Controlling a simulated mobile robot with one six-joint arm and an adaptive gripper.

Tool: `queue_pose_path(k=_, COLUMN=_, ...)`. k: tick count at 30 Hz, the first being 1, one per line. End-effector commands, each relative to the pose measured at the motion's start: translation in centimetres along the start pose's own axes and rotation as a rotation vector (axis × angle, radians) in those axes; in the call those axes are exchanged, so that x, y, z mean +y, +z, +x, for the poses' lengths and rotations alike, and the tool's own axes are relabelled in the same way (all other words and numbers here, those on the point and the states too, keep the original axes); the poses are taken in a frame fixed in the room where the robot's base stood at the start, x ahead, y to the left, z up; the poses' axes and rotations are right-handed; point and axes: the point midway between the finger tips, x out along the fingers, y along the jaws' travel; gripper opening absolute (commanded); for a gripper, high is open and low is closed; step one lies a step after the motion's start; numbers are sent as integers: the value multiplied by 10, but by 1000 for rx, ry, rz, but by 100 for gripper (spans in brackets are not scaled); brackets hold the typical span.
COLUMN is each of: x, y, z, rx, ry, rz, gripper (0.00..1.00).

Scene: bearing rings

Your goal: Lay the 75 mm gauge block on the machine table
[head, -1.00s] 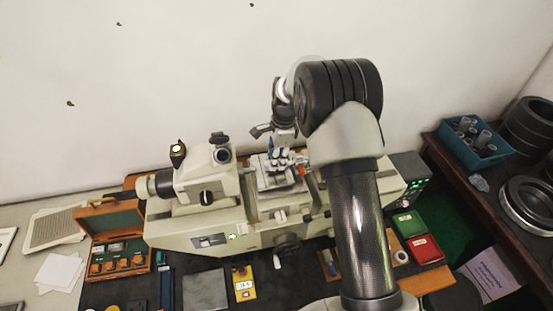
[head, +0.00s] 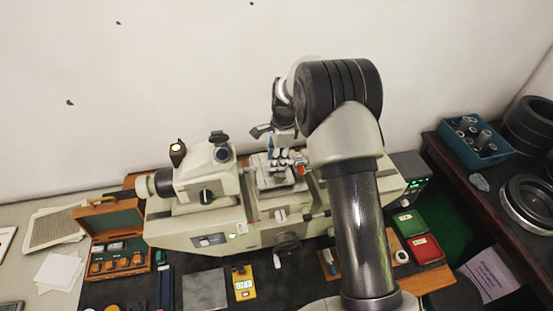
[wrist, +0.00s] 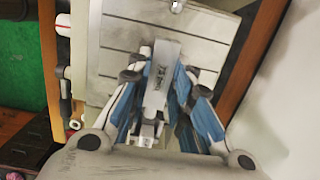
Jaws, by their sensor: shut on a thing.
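My gripper (wrist: 160,92) is shut on the 75 mm gauge block (wrist: 157,77), a plain grey metal bar between the blue finger pads in the wrist view. The machine table (wrist: 117,38) is the pale grooved plate behind the block. I cannot tell whether the block touches the table or hangs just above it. In the head view my gripper (head: 281,152) is over the machine table (head: 262,181), beside the measuring head; the block is too small to make out clearly there.
An open wooden case (head: 112,240) stands front left of the machine. A yellow readout (head: 244,283) and a dark plate (head: 205,289) lie in front. Green (head: 408,223) and red (head: 425,247) boxes lie at the right. A blue bin (head: 470,148) stands on the side bench.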

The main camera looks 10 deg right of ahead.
Motion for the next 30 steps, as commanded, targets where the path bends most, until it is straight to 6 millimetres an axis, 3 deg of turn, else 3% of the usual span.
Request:
queue_pose_path(k=3, x=0, y=0, z=1, rx=0, ry=-1, rz=0, gripper=0)
queue_pose_path(k=4, x=0, y=0, z=1, rx=0, ry=-1, rz=0, gripper=21)
queue_pose_path(k=14, x=0, y=0, z=1, rx=0, ry=0, rz=0, gripper=43)
queue_pose_path(k=30, x=0, y=1, z=-5, rx=0, ry=0, rz=0, gripper=43)
